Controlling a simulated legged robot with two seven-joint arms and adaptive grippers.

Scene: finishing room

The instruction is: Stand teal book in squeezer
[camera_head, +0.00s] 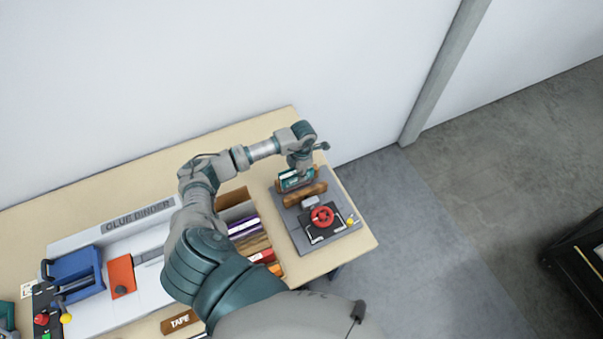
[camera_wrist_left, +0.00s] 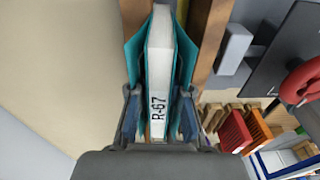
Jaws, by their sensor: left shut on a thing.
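The teal book (camera_head: 287,184) is at the squeezer at the table's right end. In the left wrist view the book (camera_wrist_left: 160,55) shows teal covers around a pale block marked R-67. My left gripper (camera_head: 297,173) is shut on it from above; the gripper's fingers (camera_wrist_left: 159,115) lie on both sides of the book. The squeezer (camera_head: 294,233) has a grey base, brown wooden jaws and a red handwheel (camera_head: 322,217). In the wrist view the book is between the two jaws (camera_wrist_left: 211,40). The book's lower edge is hidden. My right gripper is not in view.
A box of several books (camera_head: 246,228) stands left of the squeezer, partly behind my left arm. The glue binder (camera_head: 90,241) and an orange block (camera_head: 121,276) are further left. A tape block (camera_head: 181,321) lies near the front. The table's right edge is close to the squeezer.

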